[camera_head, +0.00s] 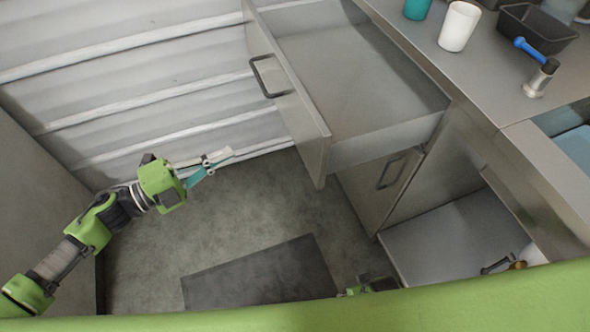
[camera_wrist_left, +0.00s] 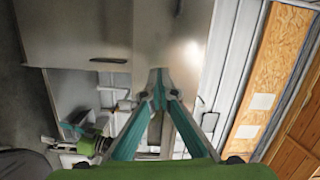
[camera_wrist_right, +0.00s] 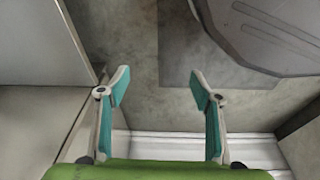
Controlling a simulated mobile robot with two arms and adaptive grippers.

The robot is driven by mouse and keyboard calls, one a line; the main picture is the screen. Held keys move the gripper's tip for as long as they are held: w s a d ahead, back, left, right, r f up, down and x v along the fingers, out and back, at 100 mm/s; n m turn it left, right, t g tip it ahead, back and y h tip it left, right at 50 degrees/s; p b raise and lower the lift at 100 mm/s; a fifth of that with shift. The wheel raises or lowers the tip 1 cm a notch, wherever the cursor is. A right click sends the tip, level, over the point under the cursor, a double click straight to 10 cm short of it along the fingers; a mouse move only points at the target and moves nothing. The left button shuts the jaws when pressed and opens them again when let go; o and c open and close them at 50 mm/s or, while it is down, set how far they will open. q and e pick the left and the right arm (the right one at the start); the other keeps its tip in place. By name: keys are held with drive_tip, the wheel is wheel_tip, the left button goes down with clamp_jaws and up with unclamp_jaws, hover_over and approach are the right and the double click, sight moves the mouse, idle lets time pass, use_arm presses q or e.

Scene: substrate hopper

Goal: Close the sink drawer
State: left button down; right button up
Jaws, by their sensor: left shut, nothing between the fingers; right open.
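The metal drawer (camera_head: 345,75) stands pulled out from under the counter at the top middle of the head view. It looks empty. Its front panel (camera_head: 292,100) faces left and carries a dark handle (camera_head: 268,77). My left gripper (camera_head: 222,157) is shut and empty, to the left of and below the drawer front, apart from it. In the left wrist view its fingertips (camera_wrist_left: 158,88) meet in front of grey panels. My right gripper (camera_wrist_right: 158,82) is open and empty over the floor in the right wrist view; in the head view it is mostly hidden.
The counter (camera_head: 460,75) holds a white cup (camera_head: 459,26), a teal cup (camera_head: 417,8), a black tray (camera_head: 537,27) and a blue-handled tool (camera_head: 530,48). A lower cabinet door with a handle (camera_head: 391,170) is below the drawer. The floor (camera_head: 240,220) left of it is clear.

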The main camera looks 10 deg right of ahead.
use_arm(q)
drive_tip(key=s+d+r+m+g+h+b, duration=0.1)
drive_tip(key=s+d+m+g, duration=0.2)
drive_tip(key=s+m+g, duration=0.15)
approach(308, 149)
drive_tip(key=shift+t, duration=0.45)
drive_tip(key=x, duration=0.7)
drive_tip(key=shift+s+d+f, duration=0.1)
drive_tip(key=shift+s, duration=0.15)
use_arm(e)
drive_tip(key=shift+x, duration=0.75)
use_arm(q)
drive_tip(key=shift+d, duration=0.1)
